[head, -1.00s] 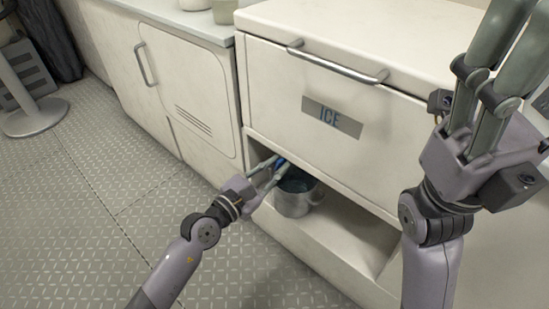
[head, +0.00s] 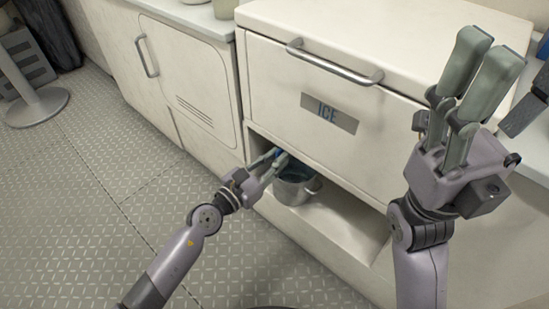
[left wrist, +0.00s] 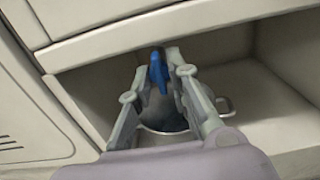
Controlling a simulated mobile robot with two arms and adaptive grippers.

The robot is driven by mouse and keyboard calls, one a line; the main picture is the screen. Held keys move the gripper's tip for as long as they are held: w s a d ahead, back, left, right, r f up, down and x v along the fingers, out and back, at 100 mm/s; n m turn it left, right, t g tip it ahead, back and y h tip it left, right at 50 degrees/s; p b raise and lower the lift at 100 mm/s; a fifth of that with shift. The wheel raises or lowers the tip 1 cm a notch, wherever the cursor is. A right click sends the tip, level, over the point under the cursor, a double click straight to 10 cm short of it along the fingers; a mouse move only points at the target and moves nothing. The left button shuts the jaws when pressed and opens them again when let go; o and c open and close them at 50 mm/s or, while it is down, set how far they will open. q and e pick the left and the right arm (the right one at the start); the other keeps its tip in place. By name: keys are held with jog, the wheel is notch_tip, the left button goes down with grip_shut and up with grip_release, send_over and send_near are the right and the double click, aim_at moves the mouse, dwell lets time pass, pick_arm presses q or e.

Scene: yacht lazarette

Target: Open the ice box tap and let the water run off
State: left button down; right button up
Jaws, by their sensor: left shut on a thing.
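The ice box (head: 345,75) has a white front with a grey ICE plate. Its blue tap handle (left wrist: 157,72) shows between my left fingertips in the left wrist view, above a metal pot (left wrist: 165,140). My left gripper (head: 274,156) reaches into the open recess under the ice box and is shut on the tap handle. The pot (head: 292,190) stands in the recess just below the fingers. Its inside looks dark. I cannot tell whether water runs. My right gripper (head: 487,60) is raised at the right, open and empty.
A bar handle (head: 335,65) crosses the ice box front. A white cabinet door (head: 190,85) is at the left. The recess floor (head: 335,225) right of the pot is clear. The diamond-plate floor (head: 70,210) is open; a grey post base (head: 37,107) stands at far left.

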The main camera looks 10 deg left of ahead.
pick_arm(q)
jog(key=c, duration=1.8)
grip_release()
jog(key=v, duration=1.2)
